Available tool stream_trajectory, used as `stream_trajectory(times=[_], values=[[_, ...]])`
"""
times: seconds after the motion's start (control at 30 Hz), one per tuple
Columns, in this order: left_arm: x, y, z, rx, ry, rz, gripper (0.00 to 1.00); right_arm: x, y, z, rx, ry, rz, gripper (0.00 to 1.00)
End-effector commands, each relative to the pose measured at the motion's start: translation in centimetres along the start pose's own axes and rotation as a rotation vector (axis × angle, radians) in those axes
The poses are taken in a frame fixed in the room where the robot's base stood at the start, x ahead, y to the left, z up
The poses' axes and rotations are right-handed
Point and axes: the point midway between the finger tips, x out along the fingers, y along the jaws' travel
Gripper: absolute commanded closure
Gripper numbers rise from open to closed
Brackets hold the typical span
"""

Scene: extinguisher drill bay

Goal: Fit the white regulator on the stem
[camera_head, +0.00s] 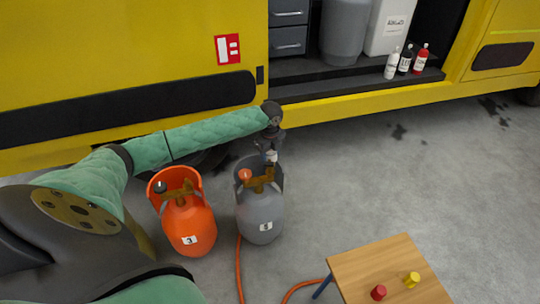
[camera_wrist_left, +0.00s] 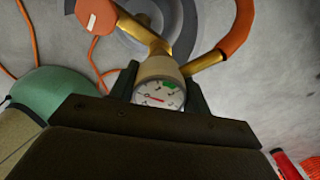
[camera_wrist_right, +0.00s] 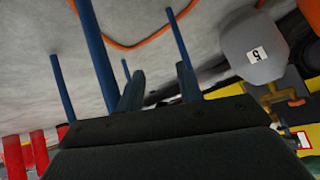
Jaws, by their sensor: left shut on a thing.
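The white regulator with its round gauge (camera_wrist_left: 158,95) is between the fingers of my left gripper (camera_wrist_left: 160,92), which is shut on it. In the head view my left gripper (camera_head: 270,146) points down over the grey cylinder (camera_head: 261,217), with the regulator (camera_head: 271,156) low at its tip. The brass valve with the stem (camera_head: 262,182) sits inside the grey cylinder's collar. In the left wrist view the regulator is right against brass parts; I cannot tell whether it is seated. My right gripper (camera_wrist_right: 160,90) is open and empty, seen only in its wrist view.
An orange cylinder (camera_head: 190,228) stands close to the left of the grey one. A wooden table (camera_head: 372,268) with a red part (camera_head: 378,292) and a yellow part (camera_head: 412,279) is at the front right. An orange hose (camera_head: 239,270) lies on the floor. A yellow truck (camera_head: 120,50) stands behind.

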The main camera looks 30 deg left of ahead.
Motion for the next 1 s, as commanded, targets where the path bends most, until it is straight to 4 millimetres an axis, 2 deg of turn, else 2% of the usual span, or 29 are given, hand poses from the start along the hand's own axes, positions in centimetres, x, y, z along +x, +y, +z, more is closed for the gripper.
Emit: stream_trajectory(times=[1.0], values=[[0.0,-0.1,0.0,0.0,0.0,-0.001,0.76,-1.1,-0.4,-0.7,0.001,-0.004,0.0,0.64]])
